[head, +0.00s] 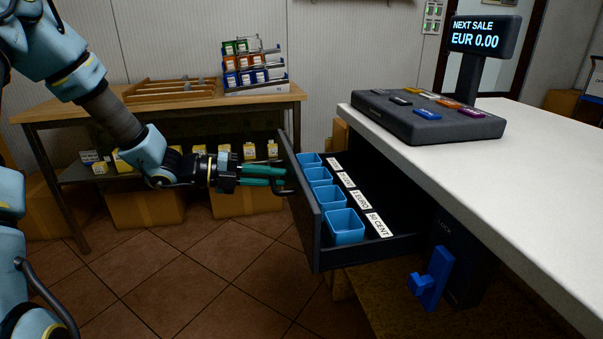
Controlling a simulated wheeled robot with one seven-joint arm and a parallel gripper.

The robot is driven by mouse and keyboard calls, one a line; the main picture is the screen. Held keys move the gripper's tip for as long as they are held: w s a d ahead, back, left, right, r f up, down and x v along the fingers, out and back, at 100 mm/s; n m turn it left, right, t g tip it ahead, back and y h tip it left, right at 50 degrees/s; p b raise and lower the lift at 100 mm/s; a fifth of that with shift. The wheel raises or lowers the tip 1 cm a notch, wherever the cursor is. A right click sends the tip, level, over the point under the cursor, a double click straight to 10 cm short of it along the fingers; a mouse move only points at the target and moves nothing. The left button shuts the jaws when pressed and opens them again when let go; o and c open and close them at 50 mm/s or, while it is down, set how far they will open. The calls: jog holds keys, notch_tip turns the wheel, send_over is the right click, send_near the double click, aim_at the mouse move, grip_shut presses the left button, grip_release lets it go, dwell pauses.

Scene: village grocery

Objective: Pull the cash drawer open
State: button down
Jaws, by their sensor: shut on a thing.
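The cash drawer (318,245) is dark and stands well out from under the white counter. Several blue coin cups (346,228) sit in a row behind its front panel, with white labels beside them, among them "1 EURO" and "50 CENT". My gripper (283,182) comes from the left, level, with green fingers at the outer face of the drawer front. It is shut on the drawer handle (286,192), which is mostly hidden by the fingers.
The white counter (540,170) carries a dark keypad (425,118) and a price display (484,36). A blue lock lever (432,279) is below the drawer's right side. A wooden table (170,104) with racks stands behind my arm. The tiled floor (215,285) left of the drawer is clear.

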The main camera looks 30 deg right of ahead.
jog(key=shift+f+v, duration=0.2)
jog(key=shift+v, duration=0.65)
jog(key=shift+f+v, duration=0.15)
jog(key=shift+v, duration=0.75)
jog(key=shift+f+v, duration=0.2)
jog(key=shift+v, duration=0.65)
jog(key=shift+a, duration=0.1)
jog(key=c, duration=1.1)
grip_release()
jog(key=shift+c, duration=0.2)
jog(key=shift+w, duration=0.15)
jog(key=v, duration=1)
jog(key=shift+a, duration=0.35)
jog(key=shift+w, duration=0.1)
